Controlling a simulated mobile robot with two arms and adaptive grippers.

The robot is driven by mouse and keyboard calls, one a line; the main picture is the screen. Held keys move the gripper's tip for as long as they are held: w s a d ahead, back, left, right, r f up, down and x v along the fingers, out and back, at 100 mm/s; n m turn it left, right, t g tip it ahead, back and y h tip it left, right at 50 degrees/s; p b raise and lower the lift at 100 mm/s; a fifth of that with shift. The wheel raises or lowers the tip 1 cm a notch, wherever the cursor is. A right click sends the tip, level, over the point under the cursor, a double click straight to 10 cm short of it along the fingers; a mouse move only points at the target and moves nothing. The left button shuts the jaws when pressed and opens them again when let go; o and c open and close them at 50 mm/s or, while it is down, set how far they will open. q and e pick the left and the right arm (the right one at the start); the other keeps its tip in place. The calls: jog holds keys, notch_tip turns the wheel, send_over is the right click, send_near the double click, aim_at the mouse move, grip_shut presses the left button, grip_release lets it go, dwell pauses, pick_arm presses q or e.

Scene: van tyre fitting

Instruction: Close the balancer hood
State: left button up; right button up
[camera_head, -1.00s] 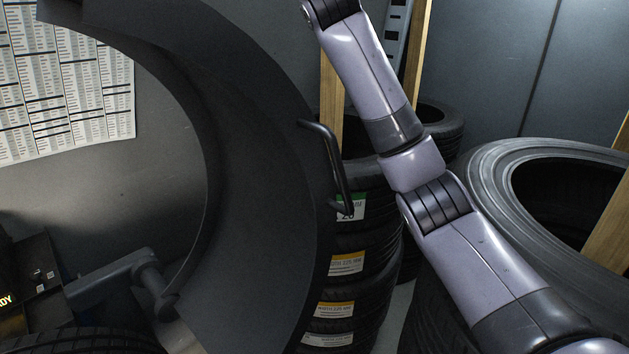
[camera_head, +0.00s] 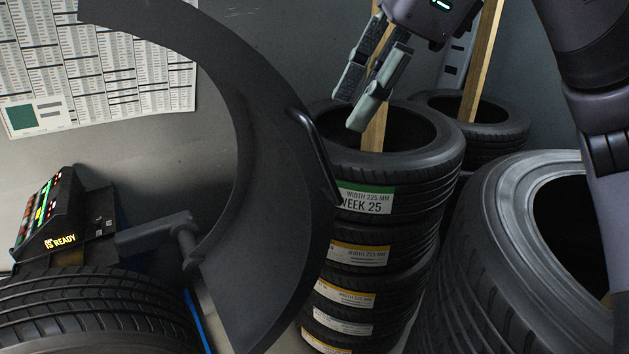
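The balancer hood (camera_head: 285,215) is a large dark curved guard left of centre, standing up on a hinge arm (camera_head: 155,235) at its lower left. Its black bar handle (camera_head: 318,155) is on the hood's right edge. My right gripper (camera_head: 357,107) is at the top centre, above and right of the handle and apart from it. Its two fingers point down and left, with a narrow gap between them and nothing held. My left gripper is not in view.
A stack of tyres (camera_head: 400,165) stands just right of the handle, below my gripper. A larger tyre (camera_head: 500,240) is at the right. A lit control panel (camera_head: 60,220) reads READY at the left, above another tyre (camera_head: 90,310). A wall chart (camera_head: 120,80) hangs behind.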

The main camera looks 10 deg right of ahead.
pick_arm(q)
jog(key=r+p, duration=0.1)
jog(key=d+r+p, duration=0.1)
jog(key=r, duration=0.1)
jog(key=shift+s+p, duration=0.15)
jog(key=shift+p, duration=0.2)
pick_arm(e)
jog(key=x, duration=1.4)
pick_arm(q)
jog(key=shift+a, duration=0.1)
pick_arm(e)
jog(key=shift+c, duration=0.6)
grip_shut()
